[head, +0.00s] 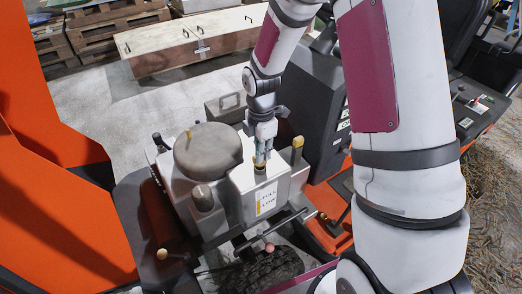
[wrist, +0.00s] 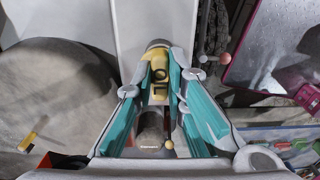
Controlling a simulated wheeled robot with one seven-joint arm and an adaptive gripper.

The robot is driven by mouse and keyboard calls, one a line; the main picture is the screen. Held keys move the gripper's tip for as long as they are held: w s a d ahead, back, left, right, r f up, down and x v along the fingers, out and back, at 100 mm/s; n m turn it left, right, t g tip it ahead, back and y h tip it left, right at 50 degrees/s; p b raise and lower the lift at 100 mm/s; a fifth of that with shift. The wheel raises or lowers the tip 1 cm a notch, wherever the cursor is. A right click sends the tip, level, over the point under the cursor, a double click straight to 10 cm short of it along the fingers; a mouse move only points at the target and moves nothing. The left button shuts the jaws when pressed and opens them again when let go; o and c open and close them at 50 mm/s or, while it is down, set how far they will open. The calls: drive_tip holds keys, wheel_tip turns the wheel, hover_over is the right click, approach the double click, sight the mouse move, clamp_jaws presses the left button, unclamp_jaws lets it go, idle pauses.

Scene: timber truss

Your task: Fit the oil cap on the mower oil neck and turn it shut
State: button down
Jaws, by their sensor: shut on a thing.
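The yellow oil cap (wrist: 159,86), with dark lettering on it, is between the fingers of my gripper (wrist: 160,66) in the wrist view. In the head view my gripper (head: 262,157) points down over the grey engine block, shut on the cap (head: 260,166). The oil neck (head: 260,176) is a short dark stub directly below the cap, on top of the block above the FULL/LOW label. The cap is at or just over the neck's mouth. The fingers hide the contact, so I cannot tell whether it is seated.
A round grey engine cover (head: 208,150) stands left of my gripper. A grey post with a yellow top (head: 297,145) rises close on the right. Orange panels (head: 55,160) stand at left; a dark box (head: 303,105) is behind right.

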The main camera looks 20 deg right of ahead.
drive_tip(key=shift+f+b, duration=0.5)
drive_tip(key=shift+f, duration=0.5)
drive_tip(key=c, duration=1.2)
unclamp_jaws()
drive_tip(key=shift+r, duration=0.15)
drive_tip(key=shift+r+p, duration=2.35)
drive_tip(key=shift+r, duration=0.55)
